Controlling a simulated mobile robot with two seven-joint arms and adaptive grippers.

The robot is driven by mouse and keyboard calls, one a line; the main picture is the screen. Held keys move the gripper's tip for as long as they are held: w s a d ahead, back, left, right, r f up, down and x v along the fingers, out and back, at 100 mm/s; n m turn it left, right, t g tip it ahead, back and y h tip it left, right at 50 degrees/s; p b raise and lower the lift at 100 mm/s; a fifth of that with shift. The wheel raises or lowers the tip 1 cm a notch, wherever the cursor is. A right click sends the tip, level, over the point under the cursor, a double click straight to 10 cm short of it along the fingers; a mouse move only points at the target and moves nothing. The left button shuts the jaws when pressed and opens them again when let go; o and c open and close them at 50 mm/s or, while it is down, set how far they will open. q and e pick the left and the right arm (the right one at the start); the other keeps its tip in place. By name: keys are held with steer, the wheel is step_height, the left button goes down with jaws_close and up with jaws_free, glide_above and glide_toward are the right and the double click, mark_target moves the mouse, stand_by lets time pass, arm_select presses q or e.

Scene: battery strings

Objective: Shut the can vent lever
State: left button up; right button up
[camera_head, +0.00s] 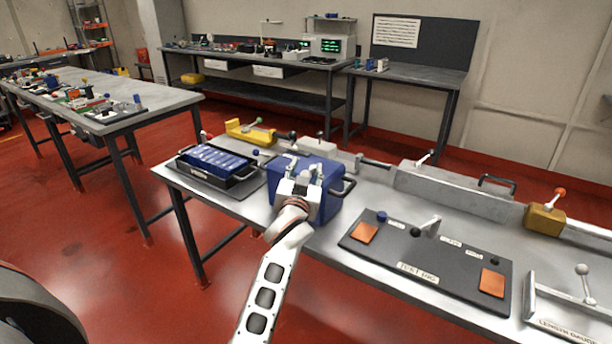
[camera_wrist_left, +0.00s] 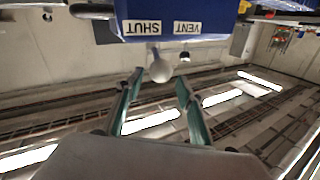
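The blue can (camera_head: 331,206) stands on the near workbench, with a black handle at its right side. In the left wrist view the can (camera_wrist_left: 226,14) shows upside down at the top, with the labels SHUT (camera_wrist_left: 143,27) and VENT (camera_wrist_left: 187,27). A pale ball knob (camera_wrist_left: 160,70), which looks like the vent lever's, shows between the two labels, slightly nearer SHUT. My left gripper (camera_head: 304,163) is over the can; in its wrist view the fingers (camera_wrist_left: 160,78) are spread on either side of the knob. Contact cannot be told. My right gripper is not in view.
A black tray of blue cells (camera_head: 215,160) sits left of the can. A dark testing board (camera_head: 400,262) with orange pads lies to the right. A grey rail fixture (camera_head: 450,188) and a yellow clamp (camera_head: 249,131) stand behind. Bare bench shows between can and board.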

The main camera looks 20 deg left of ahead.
arm_select(q)
step_height(320, 180, up, 8)
steer(key=shift+r, duration=0.1)
steer(key=shift+c, duration=0.5)
